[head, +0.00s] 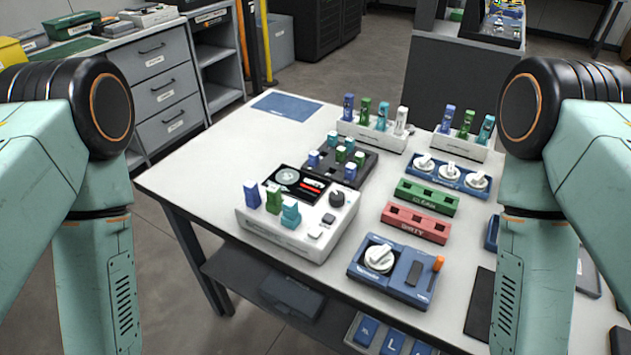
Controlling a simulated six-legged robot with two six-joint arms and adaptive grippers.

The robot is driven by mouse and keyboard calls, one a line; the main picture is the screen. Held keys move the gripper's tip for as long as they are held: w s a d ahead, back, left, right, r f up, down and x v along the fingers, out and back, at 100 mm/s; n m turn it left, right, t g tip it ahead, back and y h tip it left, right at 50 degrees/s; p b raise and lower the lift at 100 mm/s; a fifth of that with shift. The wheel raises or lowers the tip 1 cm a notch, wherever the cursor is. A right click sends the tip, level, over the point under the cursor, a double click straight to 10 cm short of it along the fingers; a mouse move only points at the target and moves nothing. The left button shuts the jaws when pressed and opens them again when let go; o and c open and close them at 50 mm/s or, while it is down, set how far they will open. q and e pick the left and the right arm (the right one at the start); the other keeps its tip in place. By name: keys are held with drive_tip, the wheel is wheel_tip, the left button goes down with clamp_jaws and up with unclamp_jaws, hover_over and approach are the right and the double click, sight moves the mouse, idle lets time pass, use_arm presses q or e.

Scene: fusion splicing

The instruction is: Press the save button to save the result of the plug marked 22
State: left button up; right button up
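A white tester box (270,231) stands on the white table. It has a dark screen (300,184) with a round grey image and a red bar. A dark knob (337,200) and two small buttons, one farther back (328,218) and one nearer (315,233), sit at its right; their labels are too small to read. A blue plug (252,195), a green plug (273,200) and a teal plug (291,213) stand in its front left. I cannot read the number 22 on any plug. Both my arms reach down at the sides; their grippers are out of view.
A dark block with several plugs (366,165) stands behind the tester. White racks of plugs (372,139) are at the back. Green (427,197) and red "DIRTY" (416,222) strips and a blue knob unit (393,271) lie right. A blue mat (286,107) lies back left.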

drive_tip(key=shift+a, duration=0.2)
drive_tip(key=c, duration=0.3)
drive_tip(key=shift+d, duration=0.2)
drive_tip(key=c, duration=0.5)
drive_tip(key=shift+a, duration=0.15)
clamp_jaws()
